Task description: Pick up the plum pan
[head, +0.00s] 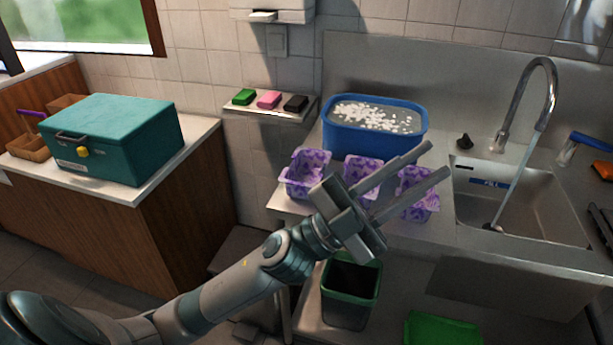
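Three purple patterned pans stand on the steel counter in front of the blue tub: a left pan (303,178), a middle pan (361,171) and a right pan (416,205). I cannot tell which of them is the plum pan. My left gripper (437,161) reaches in from the lower left, across the pans in the picture. Its two long fingers are parallel and apart, with nothing held between them. The fingers and palm hide parts of the middle and right pans. I cannot tell how high the gripper is above them. My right gripper is not in view.
The blue tub (374,143) holds white bits in liquid. A sink (530,205) with a running faucet (545,75) is at right. A teal box (115,140) sits on the left counter. A green-rimmed bin (348,300) is below. A shelf (265,112) holds three colored blocks.

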